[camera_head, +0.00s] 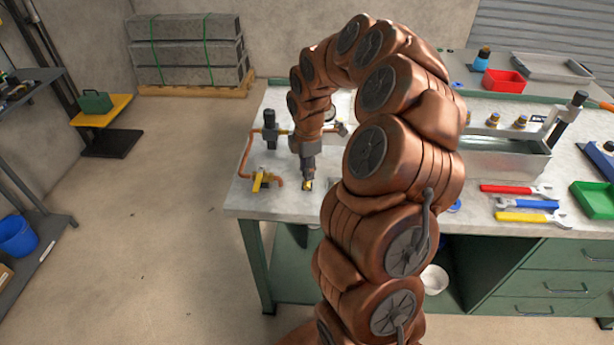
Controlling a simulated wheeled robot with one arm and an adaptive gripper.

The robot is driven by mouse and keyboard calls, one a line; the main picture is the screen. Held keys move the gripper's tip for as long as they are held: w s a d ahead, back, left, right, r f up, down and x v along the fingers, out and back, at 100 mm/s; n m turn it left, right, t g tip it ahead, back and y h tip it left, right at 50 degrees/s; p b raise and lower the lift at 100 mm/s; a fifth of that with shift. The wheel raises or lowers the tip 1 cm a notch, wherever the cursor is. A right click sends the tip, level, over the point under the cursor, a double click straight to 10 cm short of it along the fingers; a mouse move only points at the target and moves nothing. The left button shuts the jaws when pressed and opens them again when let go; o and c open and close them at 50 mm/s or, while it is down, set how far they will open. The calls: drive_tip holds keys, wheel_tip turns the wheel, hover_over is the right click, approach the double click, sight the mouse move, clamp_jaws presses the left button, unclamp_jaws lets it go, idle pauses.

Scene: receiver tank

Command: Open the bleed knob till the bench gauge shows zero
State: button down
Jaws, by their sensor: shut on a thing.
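My gripper (307,184) points down over the left part of the bench top. It is shut on a small brass-yellow piece at its fingertips, which appears to be the bleed knob; the fingers hide most of it. A copper pipe (246,155) with a yellow-handled valve (262,181) and a dark fitting (270,129) stands to the left of my gripper. The receiver tank and a readable bench gauge cannot be made out; my arm covers the bench behind and right of the gripper.
The workbench (240,205) carries red, blue and yellow wrenches (527,204), a green bin (593,198), a metal tray (505,165) and a red bin (504,81) to the right. A yellow stand (100,112) and concrete blocks (185,50) stand behind.

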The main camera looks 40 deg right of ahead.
drive_tip(key=m+b, duration=0.4)
drive_tip(key=shift+f+m+b, duration=0.3)
drive_tip(key=shift+b, duration=0.05)
drive_tip(key=m+b, duration=0.2)
drive_tip(key=shift+r+m, duration=0.1)
drive_tip(key=shift+m, duration=0.3)
drive_tip(key=m+b, duration=0.2)
drive_tip(key=shift+m+b, duration=0.3)
drive_tip(key=m+b, duration=0.3)
drive_tip(key=m, duration=0.1)
drive_tip(key=shift+m+g, duration=0.3)
drive_tip(key=m+b, duration=0.2)
drive_tip(key=m, duration=0.2)
drive_tip(key=shift+w+m, duration=0.1)
drive_tip(key=shift+m, duration=0.2)
drive_tip(key=m+b, duration=0.1)
drive_tip(key=m, duration=0.1)
drive_tip(key=shift+m, duration=0.3)
drive_tip(key=m+b, duration=0.1)
drive_tip(key=m, duration=0.3)
drive_tip(key=shift+r+g, duration=0.15)
drive_tip(key=shift+g, duration=0.15)
drive_tip(key=shift+m, duration=2.1)
